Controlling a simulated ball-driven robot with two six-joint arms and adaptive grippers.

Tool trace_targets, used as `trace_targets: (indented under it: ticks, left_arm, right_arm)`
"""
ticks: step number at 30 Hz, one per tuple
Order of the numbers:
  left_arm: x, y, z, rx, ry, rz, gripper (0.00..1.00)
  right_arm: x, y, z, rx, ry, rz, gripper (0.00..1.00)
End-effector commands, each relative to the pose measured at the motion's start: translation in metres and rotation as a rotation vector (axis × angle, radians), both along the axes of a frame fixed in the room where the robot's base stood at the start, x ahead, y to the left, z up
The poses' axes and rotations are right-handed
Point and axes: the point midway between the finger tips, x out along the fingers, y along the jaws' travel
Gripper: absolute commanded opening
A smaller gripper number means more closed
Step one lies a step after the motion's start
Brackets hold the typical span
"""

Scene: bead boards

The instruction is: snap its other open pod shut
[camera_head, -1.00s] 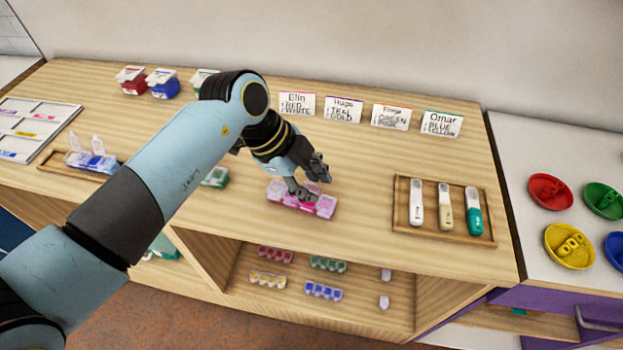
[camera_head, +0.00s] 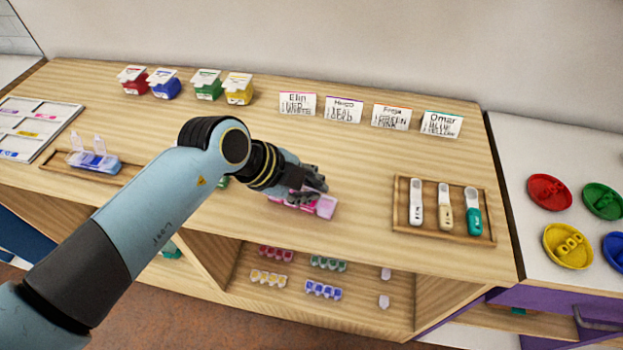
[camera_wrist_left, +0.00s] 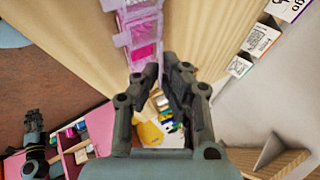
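A pink pod box (camera_head: 325,207) with several pods in a row lies on the wooden counter, largely hidden by my left gripper (camera_head: 314,184) in the head view. In the left wrist view the pink box (camera_wrist_left: 143,32) runs down from the top edge, left of the fingertips. My left gripper (camera_wrist_left: 163,68) is close to its near end, with a narrow gap between the fingers and nothing seen held. I cannot tell whether it touches the box, nor which pink lids are open. A dark jointed shape (camera_wrist_left: 35,140), seemingly my right gripper, shows small at lower left.
A blue pod box (camera_head: 92,161) with two upright lids stands on a tray at left. Several lidded tubs, including a yellow tub (camera_head: 238,90), and name cards (camera_head: 343,110) stand behind. The shelf below holds more pod boxes.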

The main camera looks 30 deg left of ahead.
Motion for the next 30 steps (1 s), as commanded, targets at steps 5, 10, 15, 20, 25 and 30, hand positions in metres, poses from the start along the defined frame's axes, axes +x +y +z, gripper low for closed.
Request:
trace_targets:
  ticks: [5,10,15,20,25,30]
  left_arm:
    - [-0.0073,-0.0010,-0.0063,0.018,-0.156,0.000,0.00]
    - [-0.0083,-0.0005,-0.0064,0.029,-0.227,0.001,0.00]
    - [-0.0080,-0.0003,-0.0057,0.031,-0.234,0.002,0.00]
    - [-0.0079,-0.0003,-0.0056,0.030,-0.233,0.001,0.07]
    - [-0.0078,-0.0004,-0.0055,0.030,-0.233,0.001,0.27]
    - [-0.0079,-0.0004,-0.0057,0.030,-0.232,0.001,0.27]
  right_arm:
    - [-0.0003,0.0009,-0.0049,0.001,0.001,0.000,0.27]
    - [-0.0006,0.0008,-0.0067,0.001,0.001,0.000,0.27]
    - [-0.0007,0.0008,-0.0064,0.001,0.001,0.000,0.27]
    - [-0.0007,0.0007,-0.0064,0.001,0.001,0.000,0.27]
    - [-0.0008,0.0006,-0.0064,0.001,0.001,0.000,0.27]
    - [-0.0008,0.0002,-0.0063,0.000,0.001,0.000,0.27]
